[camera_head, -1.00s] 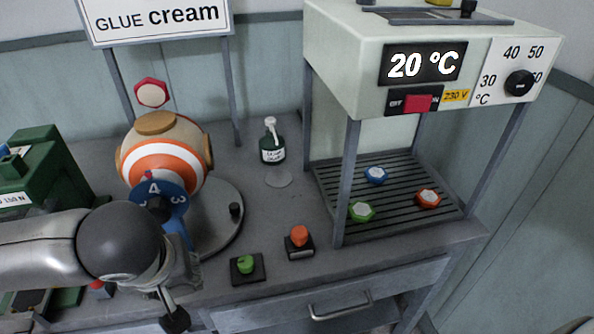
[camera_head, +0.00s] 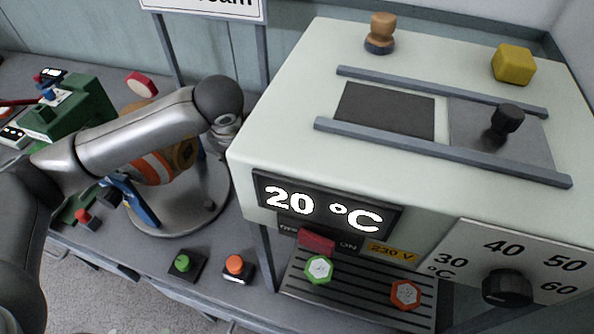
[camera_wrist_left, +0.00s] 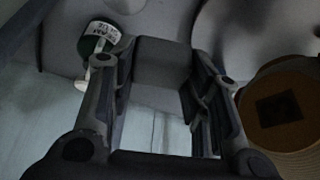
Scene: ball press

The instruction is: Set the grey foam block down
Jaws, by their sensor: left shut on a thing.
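The grey foam block (camera_wrist_left: 163,62) shows in the left wrist view as a plain dark grey box between the fingers. My left gripper (camera_wrist_left: 165,75) is shut on it, with one finger on each side. In the head view my left arm (camera_head: 150,125) reaches in from the left, in front of the striped drum. Its gripper is mostly hidden there behind the wrist and the oven's left edge, and the foam block cannot be seen. Whether the block touches a surface is not clear. My right gripper is not in view.
The pale oven (camera_head: 300,110) fills the right side, with a yellow block (camera_head: 513,65) and a wooden stamp (camera_head: 380,33) on top. The striped drum (camera_head: 150,168) stands at the left. A green bottle (camera_wrist_left: 99,40) shows close beside the gripper in the wrist view.

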